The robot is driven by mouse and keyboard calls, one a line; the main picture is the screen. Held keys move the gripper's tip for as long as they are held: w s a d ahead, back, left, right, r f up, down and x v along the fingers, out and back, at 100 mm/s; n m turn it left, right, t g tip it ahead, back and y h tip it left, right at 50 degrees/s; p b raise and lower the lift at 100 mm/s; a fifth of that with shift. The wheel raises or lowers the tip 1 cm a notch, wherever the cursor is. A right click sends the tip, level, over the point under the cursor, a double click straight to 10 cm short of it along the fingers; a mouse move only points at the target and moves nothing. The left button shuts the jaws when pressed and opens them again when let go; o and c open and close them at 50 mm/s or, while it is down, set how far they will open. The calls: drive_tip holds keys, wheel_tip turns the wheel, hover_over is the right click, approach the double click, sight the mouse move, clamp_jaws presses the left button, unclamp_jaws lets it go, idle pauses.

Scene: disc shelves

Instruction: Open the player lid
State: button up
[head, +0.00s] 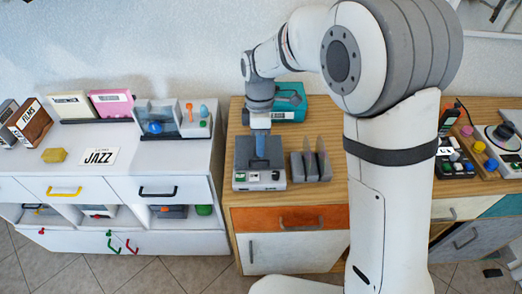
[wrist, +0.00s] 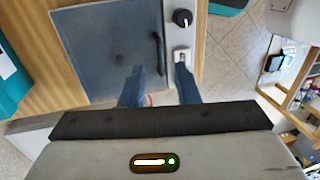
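The player (head: 242,180) is a grey box on the wooden cabinet top, with small buttons along its front. Its dark grey lid (wrist: 100,50) is down flat in the wrist view, with a dark bar handle (wrist: 158,48) near one edge. My gripper (head: 260,148) points down over the player. In the wrist view its two blue fingers (wrist: 160,84) are apart with a gap between them, one on each side of the line of the handle. The handle's near end shows by the gap; I cannot tell whether the fingers touch it. Nothing is held.
A black knob (wrist: 183,17) and a white switch (wrist: 181,56) sit beside the lid. A grey slotted rack (head: 311,168) stands close right of the player, and a teal box (head: 293,108) behind it. A white shelf unit (head: 140,160) stands left.

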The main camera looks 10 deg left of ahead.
sight(260, 164)
drive_tip(key=shift+s+d+f, duration=0.1)
drive_tip(key=shift+s+f, duration=0.1)
drive_tip(key=shift+f, duration=0.7)
drive_tip(key=shift+s+f, duration=0.2)
drive_tip(key=shift+f, duration=0.7)
clamp_jaws()
